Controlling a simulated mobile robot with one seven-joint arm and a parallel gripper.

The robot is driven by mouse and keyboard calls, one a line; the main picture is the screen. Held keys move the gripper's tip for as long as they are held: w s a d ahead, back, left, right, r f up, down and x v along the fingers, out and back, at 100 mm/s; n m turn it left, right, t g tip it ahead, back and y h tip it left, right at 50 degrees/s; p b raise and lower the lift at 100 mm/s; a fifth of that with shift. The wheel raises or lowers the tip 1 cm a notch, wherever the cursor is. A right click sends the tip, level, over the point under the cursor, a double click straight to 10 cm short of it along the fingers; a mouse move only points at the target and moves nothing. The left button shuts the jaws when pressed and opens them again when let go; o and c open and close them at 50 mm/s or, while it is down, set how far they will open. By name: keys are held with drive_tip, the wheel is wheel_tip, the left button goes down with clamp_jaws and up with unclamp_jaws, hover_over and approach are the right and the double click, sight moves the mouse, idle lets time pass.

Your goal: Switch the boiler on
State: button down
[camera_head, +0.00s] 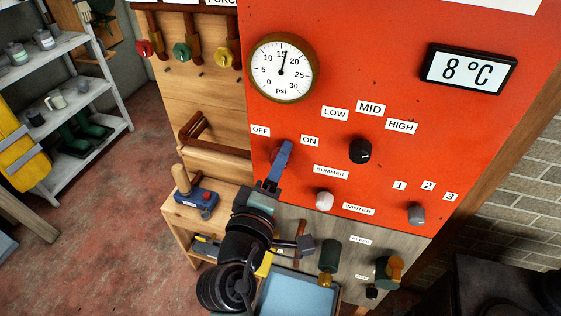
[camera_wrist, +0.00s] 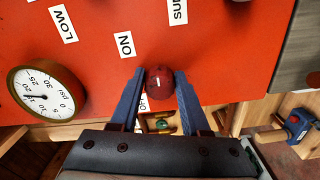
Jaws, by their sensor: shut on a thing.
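The boiler's orange-red panel (camera_head: 370,60) carries a dark red knob below the OFF and ON labels (camera_head: 310,140). In the wrist view the red knob (camera_wrist: 160,84) is between the two blue fingers of my gripper (camera_wrist: 159,88), which are shut on its sides. A small pale mark shows on the knob's face; I cannot tell exactly which label it points at. The ON label (camera_wrist: 125,44) is clear there, while the OFF label (camera_wrist: 143,104) is partly hidden by a finger. In the head view my gripper (camera_head: 283,150) covers most of the knob.
A black knob (camera_head: 360,151) under LOW, MID and HIGH, a white knob (camera_head: 325,200) and a grey knob (camera_head: 416,214) sit to the right. A pressure gauge (camera_head: 283,68) is above, and the display (camera_head: 468,69) reads 8 °C.

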drive_tip(key=shift+c, duration=1.9)
unclamp_jaws()
drive_tip(key=b+v, duration=0.3)
drive_tip(key=v, duration=1)
drive_tip(key=shift+b, duration=0.35)
drive_tip(key=shift+r, duration=0.1)
